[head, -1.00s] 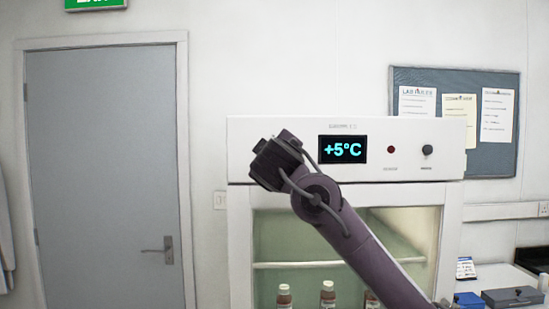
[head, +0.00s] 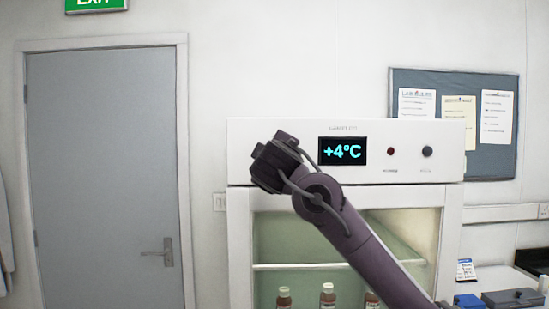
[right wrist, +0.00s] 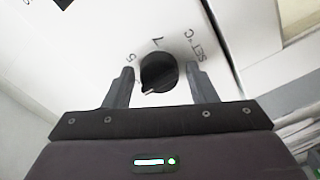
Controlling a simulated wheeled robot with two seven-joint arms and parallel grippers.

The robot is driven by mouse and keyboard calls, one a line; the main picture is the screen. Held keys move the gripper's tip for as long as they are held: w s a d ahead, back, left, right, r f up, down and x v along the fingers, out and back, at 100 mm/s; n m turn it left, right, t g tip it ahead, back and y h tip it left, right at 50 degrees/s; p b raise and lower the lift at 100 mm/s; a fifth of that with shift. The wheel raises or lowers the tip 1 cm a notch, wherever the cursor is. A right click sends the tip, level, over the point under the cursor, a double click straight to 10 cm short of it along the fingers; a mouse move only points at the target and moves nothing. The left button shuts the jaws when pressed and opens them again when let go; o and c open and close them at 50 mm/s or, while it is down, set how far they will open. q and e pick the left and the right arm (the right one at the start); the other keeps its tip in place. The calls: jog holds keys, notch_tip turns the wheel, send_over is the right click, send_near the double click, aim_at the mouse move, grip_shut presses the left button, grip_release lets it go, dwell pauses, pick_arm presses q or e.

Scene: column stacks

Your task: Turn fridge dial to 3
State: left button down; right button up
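The dark fridge dial (right wrist: 160,66) is on the white panel (head: 390,172), with "5", "7" and "SET °C" printed around it in the right wrist view. Its pale pointer mark faces lower left, near one finger; the number there is not readable. My right gripper (right wrist: 158,73) is open, its fingers on either side of the dial with narrow gaps showing. In the head view my right gripper (head: 275,162) is in front of the panel's left part and hides the dial. The display (head: 342,151) reads +4°C. My left gripper is not in view.
A red indicator (head: 391,151) and another black knob (head: 427,152) are further right on the panel. Bottles (head: 327,293) stand inside the fridge below. A grey door (head: 105,180) is at the left, a notice board (head: 492,155) at the right.

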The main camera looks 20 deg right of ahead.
jog(key=shift+o, duration=0.6)
jog(key=b+v, duration=0.3)
jog(key=v, duration=0.4)
jog(key=shift+s, duration=0.4)
jog(key=shift+a, duration=0.15)
